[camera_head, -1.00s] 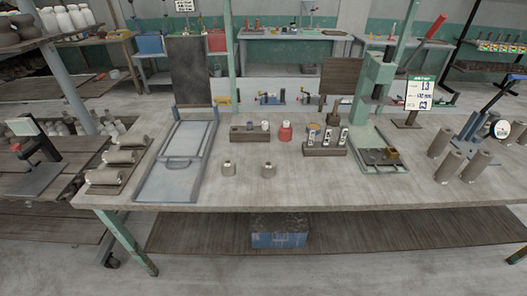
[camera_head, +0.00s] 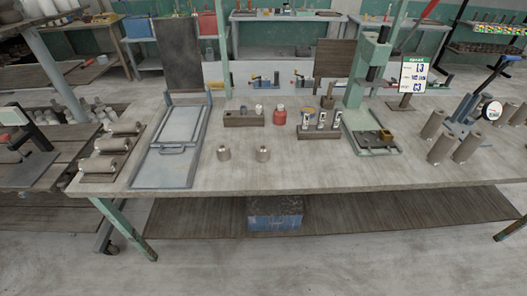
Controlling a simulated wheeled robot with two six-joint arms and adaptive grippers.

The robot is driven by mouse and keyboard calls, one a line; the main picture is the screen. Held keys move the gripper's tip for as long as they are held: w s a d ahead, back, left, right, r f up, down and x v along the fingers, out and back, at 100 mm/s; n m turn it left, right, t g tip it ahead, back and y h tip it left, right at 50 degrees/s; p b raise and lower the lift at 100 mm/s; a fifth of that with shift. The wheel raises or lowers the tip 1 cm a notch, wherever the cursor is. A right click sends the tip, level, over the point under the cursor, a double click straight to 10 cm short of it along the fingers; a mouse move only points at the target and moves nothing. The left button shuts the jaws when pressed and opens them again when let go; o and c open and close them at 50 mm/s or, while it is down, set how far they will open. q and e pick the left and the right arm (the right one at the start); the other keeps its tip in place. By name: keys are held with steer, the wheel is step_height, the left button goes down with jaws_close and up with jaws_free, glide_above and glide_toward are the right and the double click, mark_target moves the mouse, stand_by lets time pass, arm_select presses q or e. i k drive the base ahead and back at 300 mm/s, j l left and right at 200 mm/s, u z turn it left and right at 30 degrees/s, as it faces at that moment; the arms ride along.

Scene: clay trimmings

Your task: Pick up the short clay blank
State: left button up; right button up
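Two short grey-brown clay cylinders stand upright near the front middle of the worktable (camera_head: 330,178): a left one (camera_head: 224,153) and a right one (camera_head: 263,153). They look much alike and stand apart from each other. Taller clay cylinders (camera_head: 467,149) stand upright in a group at the right end of the table. Several more clay cylinders (camera_head: 112,144) lie on their sides on boards at the left end. Neither of my grippers shows in the head view.
A grey framed tray (camera_head: 160,172) lies left of the short cylinders. A green press (camera_head: 370,75) and a sign (camera_head: 413,75) stand right. The table's front middle is clear.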

mark_target(263, 153)
steer(key=z, duration=2.15)
steer(key=u, duration=0.4)
steer(key=i+u, duration=0.15)
steer(key=u, duration=0.7)
steer(key=i+l+u, duration=0.1)
steer(key=u, duration=0.35)
steer(key=i+u, duration=0.1)
steer(key=u, duration=0.3)
steer(key=i+l+u, duration=0.2)
steer(key=l, duration=0.2)
steer(key=i+l+u, duration=0.15)
steer(key=l, duration=0.2)
steer(key=i+l+u, duration=0.2)
steer(key=l, duration=0.25)
steer(key=l+u, duration=0.15)
steer(key=l, duration=0.25)
